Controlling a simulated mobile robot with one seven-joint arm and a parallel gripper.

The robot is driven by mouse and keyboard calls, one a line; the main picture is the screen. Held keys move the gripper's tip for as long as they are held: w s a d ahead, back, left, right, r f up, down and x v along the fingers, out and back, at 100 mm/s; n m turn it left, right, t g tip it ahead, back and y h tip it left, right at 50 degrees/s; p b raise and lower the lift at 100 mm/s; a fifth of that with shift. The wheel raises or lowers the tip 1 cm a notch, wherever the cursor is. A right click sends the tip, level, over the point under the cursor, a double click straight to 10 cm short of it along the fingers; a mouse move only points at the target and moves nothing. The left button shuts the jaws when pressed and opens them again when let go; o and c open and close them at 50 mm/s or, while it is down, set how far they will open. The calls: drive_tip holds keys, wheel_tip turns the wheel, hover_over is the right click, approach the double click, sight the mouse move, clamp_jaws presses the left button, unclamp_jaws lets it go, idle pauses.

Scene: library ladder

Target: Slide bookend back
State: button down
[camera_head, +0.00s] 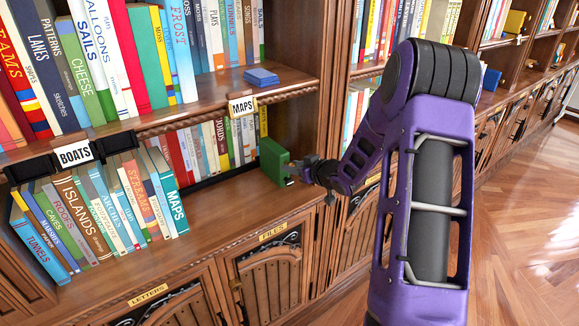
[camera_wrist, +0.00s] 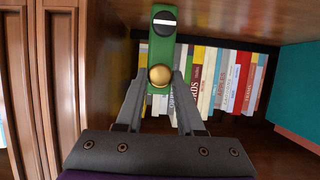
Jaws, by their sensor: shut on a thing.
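The green bookend (camera_head: 274,160) stands on the lower shelf, at the right end near the shelf's upright. In the wrist view the green bookend (camera_wrist: 162,50) is a narrow upright block with a dark round disc at its top and a brass knob (camera_wrist: 160,75) below. My gripper (camera_head: 302,170) reaches in from the right at the bookend's front face. In the wrist view my gripper (camera_wrist: 161,82) has its two fingertips on either side of the brass knob, shut on it. The fingertips hide part of the bookend's lower face.
Books (camera_head: 190,148) stand in a row behind and left of the bookend. Another row (camera_head: 100,215) stands at the shelf's front left. A blue book (camera_head: 261,76) lies on the shelf above. The wooden upright (camera_head: 325,90) is close on the right. Bare shelf (camera_head: 225,195) lies left of the bookend.

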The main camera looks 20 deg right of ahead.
drive_tip(key=shift+d, duration=0.15)
drive_tip(key=c, duration=0.6)
unclamp_jaws()
drive_tip(key=shift+o, duration=0.2)
drive_tip(key=p+v, duration=0.1)
drive_tip(key=v, duration=1.6)
drive_tip(key=shift+s, duration=0.25)
